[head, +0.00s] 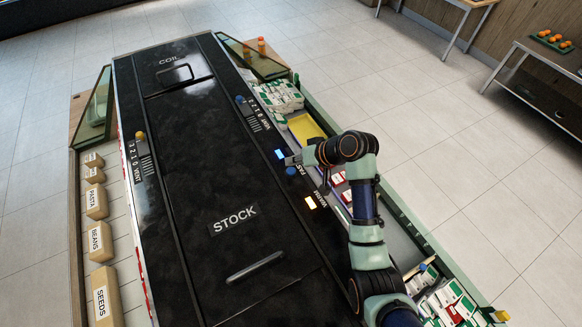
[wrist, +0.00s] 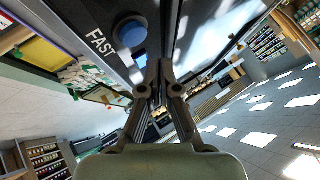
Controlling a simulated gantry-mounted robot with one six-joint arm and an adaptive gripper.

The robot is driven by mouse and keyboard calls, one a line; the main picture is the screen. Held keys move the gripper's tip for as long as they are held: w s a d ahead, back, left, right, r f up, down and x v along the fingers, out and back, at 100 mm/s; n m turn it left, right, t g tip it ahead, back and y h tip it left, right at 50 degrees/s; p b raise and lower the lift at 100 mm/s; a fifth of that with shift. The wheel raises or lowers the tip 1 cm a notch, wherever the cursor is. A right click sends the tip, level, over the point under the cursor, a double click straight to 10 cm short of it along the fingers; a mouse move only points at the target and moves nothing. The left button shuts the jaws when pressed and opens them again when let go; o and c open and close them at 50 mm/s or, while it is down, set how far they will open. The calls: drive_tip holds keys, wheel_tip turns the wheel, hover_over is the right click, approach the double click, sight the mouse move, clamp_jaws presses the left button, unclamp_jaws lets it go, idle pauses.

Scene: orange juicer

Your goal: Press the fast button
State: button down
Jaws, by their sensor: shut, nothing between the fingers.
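The fast button is a round blue knob (head: 291,171) on the black machine top, beside the white FAST label (head: 303,170). In the wrist view the blue button (wrist: 131,34) stands out from the black panel, up and left of my fingertips, with the FAST label (wrist: 100,42) to its left. My gripper (head: 288,160) is over the panel's right edge, close to the button. In the wrist view my gripper (wrist: 160,66) has its fingers shut together with nothing between them. I see no clear contact between fingertips and button.
A blue lit indicator (head: 280,154) is near the button. A white lit indicator (head: 310,203) is by the WARM label. A STOCK lid (head: 234,219) with a handle lies left. A yellow tray (head: 305,128) and green-white packets (head: 280,97) fill the right side shelf.

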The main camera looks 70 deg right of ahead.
sight(293, 171)
wheel_tip(293, 171, up, 4)
drive_tip(key=p, duration=0.2)
drive_tip(key=shift+f+p, duration=0.15)
drive_tip(key=shift+p, duration=0.2)
drive_tip(key=shift+f, duration=0.1)
idle(0.4)
